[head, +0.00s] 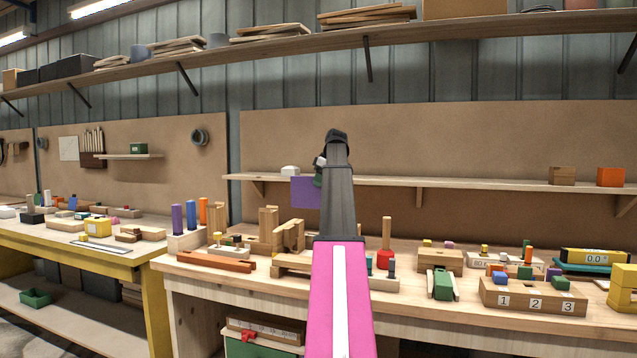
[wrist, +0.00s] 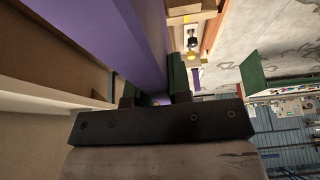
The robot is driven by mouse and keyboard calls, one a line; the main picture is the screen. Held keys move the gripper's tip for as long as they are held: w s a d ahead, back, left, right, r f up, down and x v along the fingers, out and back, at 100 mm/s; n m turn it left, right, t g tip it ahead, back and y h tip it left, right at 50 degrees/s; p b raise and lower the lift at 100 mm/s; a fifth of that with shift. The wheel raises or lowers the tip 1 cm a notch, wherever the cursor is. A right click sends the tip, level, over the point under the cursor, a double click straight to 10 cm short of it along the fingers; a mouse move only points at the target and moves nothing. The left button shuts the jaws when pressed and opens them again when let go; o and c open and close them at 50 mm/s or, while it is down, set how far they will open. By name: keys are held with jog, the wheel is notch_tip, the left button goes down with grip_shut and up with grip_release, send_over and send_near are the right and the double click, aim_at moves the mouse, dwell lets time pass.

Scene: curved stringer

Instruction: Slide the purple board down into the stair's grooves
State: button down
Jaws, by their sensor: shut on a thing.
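The purple board (head: 304,192) is held up above the bench, left of my arm, in front of the back panel and long shelf. In the wrist view the purple board (wrist: 108,35) runs between my two dark fingers. My gripper (wrist: 155,98) is shut on it. In the head view my arm hides most of the gripper and the board's right part. Upright wooden pieces with a curved part (head: 288,236), which look like the stair, stand on the bench below the board. Their grooves cannot be made out. The board is apart from them.
A wooden block marked 1, 2, 3 (head: 535,298) sits at the right of the bench. Coloured pegs (head: 190,217) stand at the left. A long reddish wooden bar (head: 216,261) lies near the front edge. The wall shelf (head: 450,182) runs behind the board.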

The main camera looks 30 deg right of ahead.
jog(key=shift+f, duration=2.9)
notch_tip(320, 180, down, 11)
dwell(4.6)
